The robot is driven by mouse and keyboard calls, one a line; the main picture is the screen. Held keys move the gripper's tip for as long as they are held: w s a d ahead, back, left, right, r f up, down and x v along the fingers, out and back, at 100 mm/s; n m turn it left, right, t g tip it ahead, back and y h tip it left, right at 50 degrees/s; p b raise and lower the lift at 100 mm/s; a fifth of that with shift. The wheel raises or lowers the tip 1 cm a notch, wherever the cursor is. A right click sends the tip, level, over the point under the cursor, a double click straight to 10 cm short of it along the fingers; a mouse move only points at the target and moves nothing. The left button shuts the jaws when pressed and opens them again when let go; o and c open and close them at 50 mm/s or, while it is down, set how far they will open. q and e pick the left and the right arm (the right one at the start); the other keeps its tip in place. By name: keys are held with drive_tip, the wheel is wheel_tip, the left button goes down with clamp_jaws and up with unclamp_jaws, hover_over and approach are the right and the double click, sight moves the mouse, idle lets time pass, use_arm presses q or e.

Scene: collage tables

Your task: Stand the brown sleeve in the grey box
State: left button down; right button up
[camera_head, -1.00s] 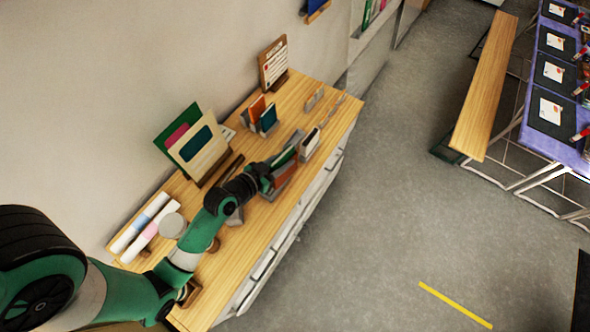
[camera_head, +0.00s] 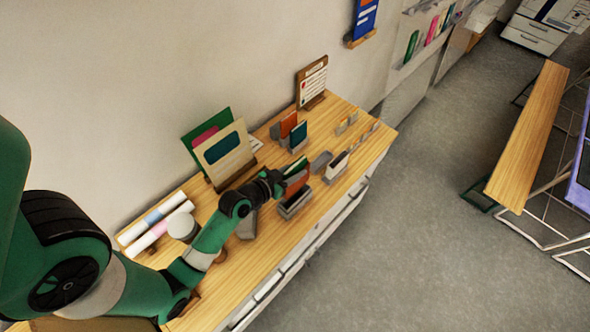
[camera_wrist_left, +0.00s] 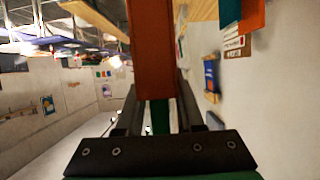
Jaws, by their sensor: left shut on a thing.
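The brown sleeve (camera_wrist_left: 152,45) is a flat reddish-brown piece between the fingers of my left gripper (camera_wrist_left: 153,112) in the left wrist view. In the head view my left gripper (camera_head: 278,182) is shut on it over the worktop. The sleeve (camera_head: 298,186) shows there beside the fingertips, at a grey box (camera_head: 292,212). I cannot tell whether its lower edge is inside that box or just above it. A green sleeve (camera_head: 297,166) stands close behind it. My right gripper is not in view.
Another grey box (camera_head: 333,178) with a pale sleeve stands close to the right. A holder with orange and teal sleeves (camera_head: 292,133) stands behind. Large upright boards (camera_head: 224,155), white rolls (camera_head: 155,222) and a round grey item (camera_head: 182,226) are at the left. The worktop's front edge is near.

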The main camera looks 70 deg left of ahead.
use_arm(q)
drive_tip(key=shift+f+b, duration=1.8)
drive_tip(key=shift+f, duration=0.45)
drive_tip(key=shift+f+b, duration=2.15)
drive_tip(key=shift+f, duration=0.3)
drive_tip(key=shift+f, duration=0.1)
drive_tip(key=shift+f+b, duration=2.2)
drive_tip(key=shift+f, duration=0.2)
drive_tip(key=shift+c, duration=2.2)
unclamp_jaws()
